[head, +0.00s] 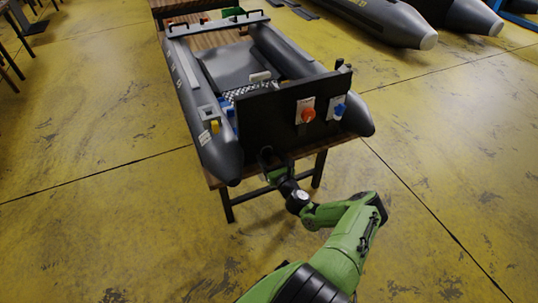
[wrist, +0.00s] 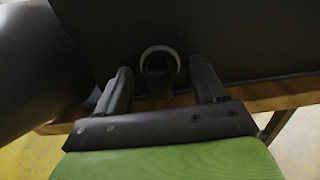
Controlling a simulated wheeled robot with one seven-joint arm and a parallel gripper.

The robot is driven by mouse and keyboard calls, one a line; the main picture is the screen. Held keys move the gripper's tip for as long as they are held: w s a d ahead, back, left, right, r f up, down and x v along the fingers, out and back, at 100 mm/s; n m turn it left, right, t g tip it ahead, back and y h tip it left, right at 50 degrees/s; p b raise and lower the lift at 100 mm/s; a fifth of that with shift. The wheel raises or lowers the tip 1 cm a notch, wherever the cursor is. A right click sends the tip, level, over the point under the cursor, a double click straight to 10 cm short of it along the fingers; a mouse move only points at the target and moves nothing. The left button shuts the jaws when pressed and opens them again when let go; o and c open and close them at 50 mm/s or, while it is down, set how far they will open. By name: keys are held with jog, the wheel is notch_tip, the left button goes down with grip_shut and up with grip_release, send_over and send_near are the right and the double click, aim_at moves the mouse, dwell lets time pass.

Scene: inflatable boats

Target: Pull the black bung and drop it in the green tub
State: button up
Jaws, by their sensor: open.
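The black bung (wrist: 158,72) sits in a pale ring low on the boat's dark transom (wrist: 250,40) in the wrist view. My gripper (wrist: 160,68) is open, with one finger on each side of the bung and gaps between them and it. In the head view my gripper (head: 266,160) is at the transom's lower left, and the bung cannot be made out there. A small green thing (head: 231,12), possibly the green tub, shows partly at the far end of the boat; its inside is hidden.
The grey inflatable boat (head: 190,90) rests on a wooden table (head: 208,40). An orange-red fitting (head: 307,112) and a blue one (head: 340,107) are on the transom's right part. Other boats (head: 385,20) lie at the back right.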

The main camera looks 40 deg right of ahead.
aim_at(271, 159)
grip_shut()
jog(key=shift+p+v, duration=1.2)
jog(key=shift+v, duration=1.8)
